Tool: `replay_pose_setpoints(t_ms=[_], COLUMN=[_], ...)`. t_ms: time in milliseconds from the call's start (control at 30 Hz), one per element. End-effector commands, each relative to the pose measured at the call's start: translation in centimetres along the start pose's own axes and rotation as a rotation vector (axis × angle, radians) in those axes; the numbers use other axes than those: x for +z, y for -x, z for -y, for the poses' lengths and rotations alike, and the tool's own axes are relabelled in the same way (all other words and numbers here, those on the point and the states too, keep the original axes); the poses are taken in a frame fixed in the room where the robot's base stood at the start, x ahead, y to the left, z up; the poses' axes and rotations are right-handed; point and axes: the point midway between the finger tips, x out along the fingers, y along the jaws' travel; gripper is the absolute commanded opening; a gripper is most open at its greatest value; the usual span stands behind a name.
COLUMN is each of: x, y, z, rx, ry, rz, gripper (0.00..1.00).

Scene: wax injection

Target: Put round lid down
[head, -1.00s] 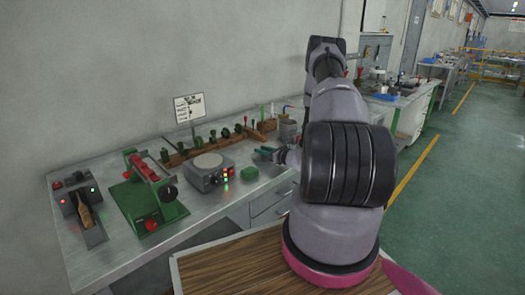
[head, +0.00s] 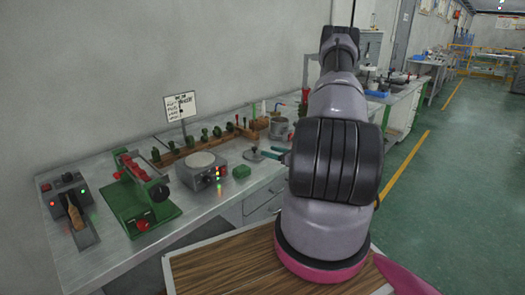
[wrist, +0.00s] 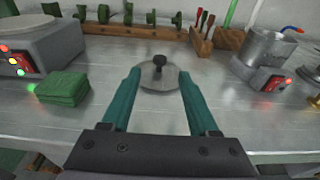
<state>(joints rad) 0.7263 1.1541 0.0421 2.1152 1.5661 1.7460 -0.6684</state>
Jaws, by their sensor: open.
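The round lid (wrist: 158,76) is a flat grey metal disc with a black knob on top. It lies on the metal workbench (wrist: 120,128), knob up, in the wrist view. My gripper (wrist: 160,78) is open, its two green fingers on either side of the lid's near part, with gaps between the fingers and the knob. In the head view the lid (head: 254,154) lies on the bench just left of my green fingertips (head: 278,154). Most of my gripper is hidden behind my arm there.
A metal pot (wrist: 265,52) on a heater with a red switch stands right of the lid. A green block (wrist: 62,88) and a grey control box (wrist: 30,48) with lit buttons stand left. A wooden rack (wrist: 145,28) with green pieces runs behind. Bare bench lies around the lid.

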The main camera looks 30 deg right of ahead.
Motion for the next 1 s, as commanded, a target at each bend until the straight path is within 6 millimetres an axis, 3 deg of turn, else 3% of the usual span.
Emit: replay_pose_setpoints(t_ms=[100, 300, 367, 467, 600, 733, 1000], x=[0.0, 0.4, 1.4, 5.0, 12.4, 18.3, 26.7], y=[1.3, 1.7, 1.4, 0.5, -0.5, 0.1, 5.3], z=[0.0, -0.1, -0.6, -2.4, -7.4, -13.0, -23.1], rx=[0.0, 0.008, 0.035, 0.131, 0.356, 0.572, 0.929], ry=[-0.001, 0.005, 0.022, 0.083, 0.238, 0.411, 0.836], rz=[0.0, 0.002, 0.006, 0.018, 0.026, 0.011, -0.07], gripper=[0.61, 0.61, 0.61, 0.61, 0.61, 0.61, 0.61])
